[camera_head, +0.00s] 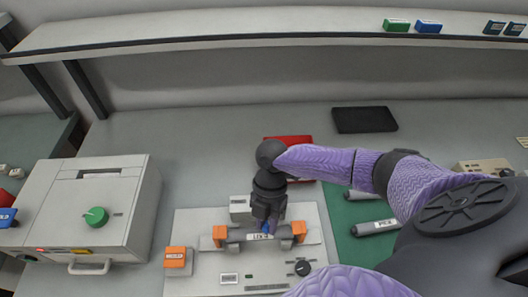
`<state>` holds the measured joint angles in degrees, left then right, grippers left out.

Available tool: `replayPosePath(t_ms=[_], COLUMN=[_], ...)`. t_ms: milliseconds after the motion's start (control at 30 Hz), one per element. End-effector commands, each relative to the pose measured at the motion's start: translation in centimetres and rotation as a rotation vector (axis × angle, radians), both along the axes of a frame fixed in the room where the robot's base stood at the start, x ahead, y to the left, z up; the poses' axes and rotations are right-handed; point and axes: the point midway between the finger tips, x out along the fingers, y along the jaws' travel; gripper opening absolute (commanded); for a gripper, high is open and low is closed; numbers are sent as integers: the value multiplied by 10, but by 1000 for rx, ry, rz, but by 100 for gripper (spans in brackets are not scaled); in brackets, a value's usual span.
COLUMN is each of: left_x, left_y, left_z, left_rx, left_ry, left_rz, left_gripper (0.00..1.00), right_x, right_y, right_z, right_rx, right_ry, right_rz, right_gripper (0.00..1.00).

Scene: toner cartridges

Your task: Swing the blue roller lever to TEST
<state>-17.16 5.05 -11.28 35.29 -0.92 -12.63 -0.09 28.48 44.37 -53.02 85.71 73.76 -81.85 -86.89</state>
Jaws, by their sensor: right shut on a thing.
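A grey test fixture (205,222) lies on the bench, holding a dark roller (238,234) between two orange clamps (220,236). A small blue lever (267,227) shows at the middle of the roller, just above a white label (262,237) that seems to read LOCK. My right gripper (267,222) comes down from above and is shut on the blue lever; its fingers hide most of it. No TEST label can be read here. My left gripper is not in view.
A beige machine (135,220) with a green knob (96,216) stands left. An orange block (177,257) and a black knob (303,268) are on the fixture. Grey cylinders (375,228) lie on a green mat (338,214) at right. A red item (288,142) and black pad (364,119) lie behind.

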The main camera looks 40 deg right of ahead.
Motion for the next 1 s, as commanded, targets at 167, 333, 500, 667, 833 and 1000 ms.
replayPosePath(t_ms=[167,333,500,667,833,1000], left_x=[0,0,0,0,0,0], left_y=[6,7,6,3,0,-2], left_z=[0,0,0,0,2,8], left_rx=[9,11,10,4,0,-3], left_ry=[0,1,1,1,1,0], left_rz=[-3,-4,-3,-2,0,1], left_gripper=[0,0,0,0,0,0], right_x=[0,0,0,0,3,15], right_y=[-1,-1,-1,-1,-2,-14], right_z=[0,0,0,0,7,45], right_rx=[-2,-3,-2,-2,-1,-2], right_ry=[0,0,-1,-1,-3,-5], right_rz=[2,1,0,0,0,-2], right_gripper=[0,0,66,67,67,67])
